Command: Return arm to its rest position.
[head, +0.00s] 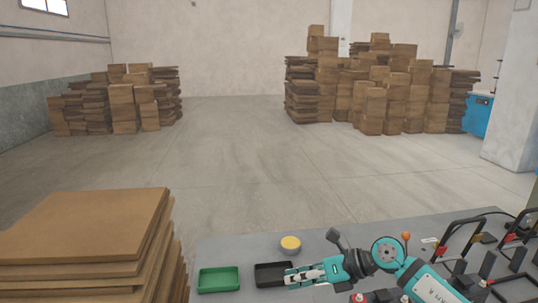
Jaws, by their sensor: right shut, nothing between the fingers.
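My right gripper (304,275) is shut and empty. It points left on its teal arm, low over the grey table, and its fingers overlap the right part of a black tray (268,268). I cannot tell whether the fingertips touch the tray. My left gripper is not in view.
A green tray (218,280) lies left of the black one. A yellow-topped round container (290,243) stands behind. Black clamps with red and orange parts (510,238) crowd the table's right side. Stacked cardboard (90,225) stands at left. The grey table (225,250) is clear near its left back edge.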

